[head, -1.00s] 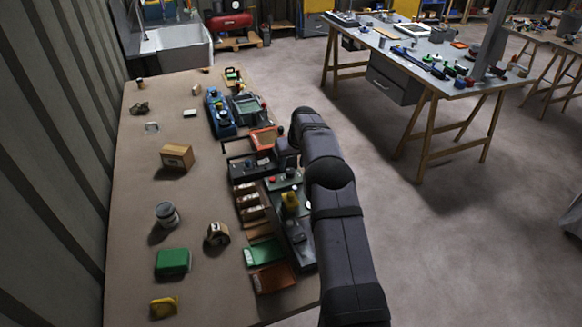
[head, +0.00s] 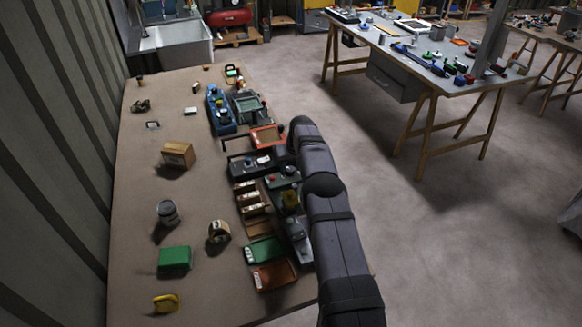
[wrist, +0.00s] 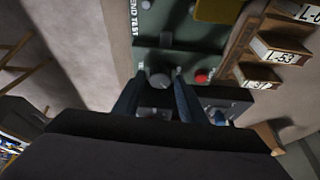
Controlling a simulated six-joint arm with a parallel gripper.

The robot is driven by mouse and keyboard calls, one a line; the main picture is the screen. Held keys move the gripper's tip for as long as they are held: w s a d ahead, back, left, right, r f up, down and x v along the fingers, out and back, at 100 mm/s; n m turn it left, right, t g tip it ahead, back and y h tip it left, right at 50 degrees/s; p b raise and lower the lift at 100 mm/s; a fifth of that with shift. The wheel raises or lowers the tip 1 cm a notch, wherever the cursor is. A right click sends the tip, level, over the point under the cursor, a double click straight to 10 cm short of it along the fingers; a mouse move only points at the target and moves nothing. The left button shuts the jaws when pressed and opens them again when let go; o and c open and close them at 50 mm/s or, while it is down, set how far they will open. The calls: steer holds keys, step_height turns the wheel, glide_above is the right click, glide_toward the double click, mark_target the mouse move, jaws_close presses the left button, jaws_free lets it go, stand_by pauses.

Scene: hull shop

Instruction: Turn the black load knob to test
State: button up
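In the wrist view, a green-grey panel (wrist: 148,55) carries white lettering that reads "END TEST" as far as it shows. A round grey-looking knob (wrist: 160,80) on it sits between the two fingers of my gripper (wrist: 157,88), which stand apart on either side. I cannot tell whether they touch it. A smaller dark knob or switch (wrist: 166,40) is farther up the panel, and a red button (wrist: 201,77) is to the right. I cannot read which one is the load knob. In the head view the panel (head: 281,181) is partly behind my arm.
Wooden label blocks (wrist: 270,48) stand right of the panel, and a yellow part (wrist: 220,8) is above. In the head view a blue device (head: 220,112), an orange tray (head: 268,138) and a green bin (head: 264,251) crowd the bench's right edge. The bench's left side is more open.

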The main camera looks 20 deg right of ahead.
steer(key=c, duration=0.7)
steer(key=shift+a+f+m+h+b, duration=0.15)
steer(key=shift+m+h+b, duration=0.25)
steer(key=shift+m+b, duration=0.6)
steer(key=shift+m+g+h+b, duration=0.3)
steer(key=shift+m+h+b, duration=0.2)
steer(key=shift+m, duration=0.9)
steer(key=o, duration=1.1)
steer(key=shift+r, duration=0.3)
steer(key=shift+b+v, duration=1.4)
steer(key=shift+v, duration=2.1)
